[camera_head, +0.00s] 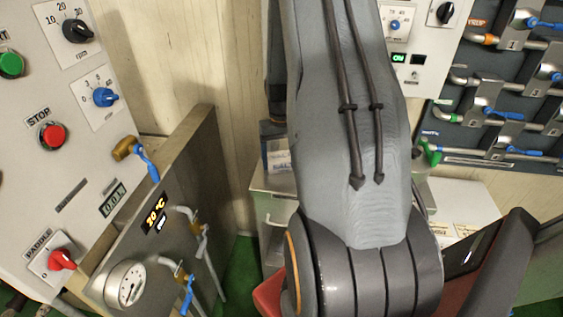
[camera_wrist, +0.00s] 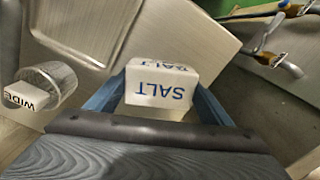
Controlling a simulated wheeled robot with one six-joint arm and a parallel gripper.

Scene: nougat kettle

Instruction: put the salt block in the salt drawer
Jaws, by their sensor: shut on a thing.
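The salt block (camera_wrist: 158,92) is white with blue SALT lettering and shows in the middle of the wrist view. My gripper (camera_wrist: 161,84) is shut on it, with a blue finger on each side. A pale metal surface lies beyond the block; I cannot tell how far the block is from it. In the head view my arm hides the gripper and the block. A grey cabinet (camera_head: 277,241) with a handle stands partly behind my arm; I cannot tell whether it holds the salt drawer.
A control panel (camera_head: 30,115) with knobs and buttons is at the left, beside a metal wall with a gauge (camera_head: 125,285) and pipes. Valves (camera_head: 490,115) fill the upper right. In the wrist view, a WIDE-labelled piece (camera_wrist: 27,97) is at left and a pipe (camera_wrist: 275,58) at right.

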